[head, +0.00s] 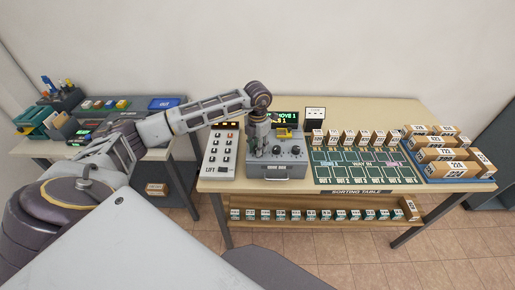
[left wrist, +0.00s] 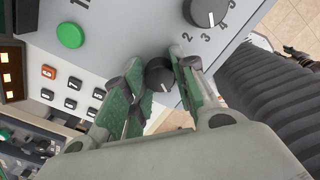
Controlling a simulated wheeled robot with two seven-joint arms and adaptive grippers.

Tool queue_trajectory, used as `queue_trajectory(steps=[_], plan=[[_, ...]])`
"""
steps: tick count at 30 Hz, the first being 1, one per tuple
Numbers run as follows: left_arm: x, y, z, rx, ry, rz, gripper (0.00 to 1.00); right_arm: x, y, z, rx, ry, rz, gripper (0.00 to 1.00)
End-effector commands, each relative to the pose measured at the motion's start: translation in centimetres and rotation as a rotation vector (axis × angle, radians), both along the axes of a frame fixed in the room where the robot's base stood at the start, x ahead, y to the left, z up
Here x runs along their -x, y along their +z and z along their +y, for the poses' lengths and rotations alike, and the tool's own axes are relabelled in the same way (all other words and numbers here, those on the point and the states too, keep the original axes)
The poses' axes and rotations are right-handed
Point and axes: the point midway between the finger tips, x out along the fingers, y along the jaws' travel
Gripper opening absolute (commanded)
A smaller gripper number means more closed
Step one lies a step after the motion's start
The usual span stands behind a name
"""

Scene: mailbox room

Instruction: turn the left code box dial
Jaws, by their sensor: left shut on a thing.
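The grey code box (head: 283,171) stands on the sorting table, with dials and a drawer-like front with a handle. My left arm reaches in from the left, and my left gripper (head: 258,143) points down over the box's left side. In the left wrist view, my left gripper's green-padded fingers (left wrist: 158,84) are shut around a small dark dial (left wrist: 160,74) with a white pointer mark. A second, larger dial (left wrist: 205,11) with printed numbers sits beside it on the panel, along with a green button (left wrist: 70,35). My right gripper is in neither view.
A white keypad panel (head: 222,151) marked LIFT stands left of the box. A green sorting mat (head: 355,166), small boxes and a blue tray (head: 462,180) of cartons lie to the right. A small screen (head: 284,119) is behind the box.

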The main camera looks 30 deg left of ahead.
Motion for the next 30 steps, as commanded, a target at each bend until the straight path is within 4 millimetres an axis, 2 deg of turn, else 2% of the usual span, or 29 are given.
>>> queue_trajectory(steps=[30], plan=[[0.0,0.0,0.0,0.0,0.801,-0.002,0.04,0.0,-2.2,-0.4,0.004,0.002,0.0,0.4]])
